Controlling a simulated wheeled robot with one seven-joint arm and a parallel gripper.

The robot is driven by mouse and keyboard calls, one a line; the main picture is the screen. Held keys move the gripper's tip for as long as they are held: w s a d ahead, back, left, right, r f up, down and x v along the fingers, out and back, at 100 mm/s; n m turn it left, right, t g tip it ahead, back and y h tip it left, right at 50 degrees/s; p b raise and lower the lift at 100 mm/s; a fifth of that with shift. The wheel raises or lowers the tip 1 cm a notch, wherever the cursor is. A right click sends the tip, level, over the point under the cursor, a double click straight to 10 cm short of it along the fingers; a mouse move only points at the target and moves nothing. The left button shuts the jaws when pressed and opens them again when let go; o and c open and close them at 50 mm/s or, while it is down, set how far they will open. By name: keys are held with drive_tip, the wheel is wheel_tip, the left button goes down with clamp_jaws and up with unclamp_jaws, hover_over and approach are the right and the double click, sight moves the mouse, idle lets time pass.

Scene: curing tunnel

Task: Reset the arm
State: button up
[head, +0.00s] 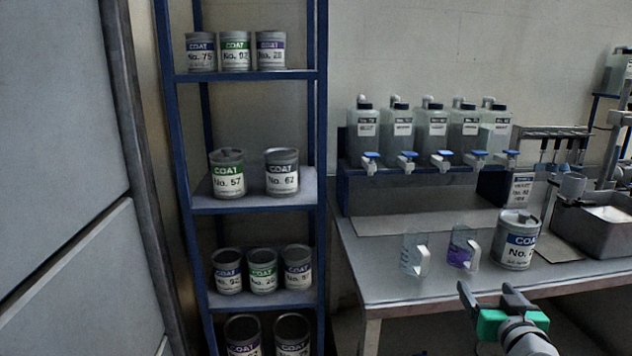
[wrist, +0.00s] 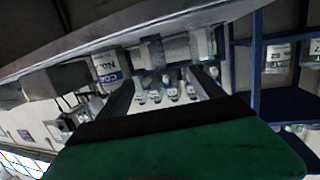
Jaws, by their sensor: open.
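My gripper (head: 488,296) is in the lower right of the head view, in front of the metal bench (head: 385,292) and near its front edge. Its two dark fingers stand apart with nothing between them. My arm comes in from the lower right corner. In the wrist view my green gripper body fills the bottom, and the scene behind it looks upside down. The bench underside and edge (wrist: 130,32) cross the top of that view.
On the bench stand a clear jug (head: 413,252), a jug with purple liquid (head: 462,250) and a COAT can (head: 515,240). Several bottles with blue taps (head: 433,132) stand behind. A blue shelf rack (head: 255,203) holds cans at left. A grey tray (head: 600,222) is at right.

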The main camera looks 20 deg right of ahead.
drive_tip(key=w+a+f+n+g+y+p, duration=0.1)
drive_tip(key=w+a+n+g+y+p, duration=0.2)
drive_tip(key=a, duration=0.8)
drive_tip(key=w+a+n+g+y+p, duration=0.15)
drive_tip(key=w+a+y+p, duration=0.3)
drive_tip(key=a, duration=0.65)
drive_tip(key=s+a+r+g+p, duration=0.2)
drive_tip(key=s+a+g+p, duration=0.4)
drive_tip(key=s+a, duration=0.3)
drive_tip(key=a+n+p, duration=0.1)
drive_tip(key=a, duration=0.3)
drive_tip(key=shift+s+a+r+p, duration=0.25)
drive_tip(key=shift+s+a+p, duration=0.05)
drive_tip(key=shift+s+a, duration=0.1)
drive_tip(key=shift+g, duration=0.25)
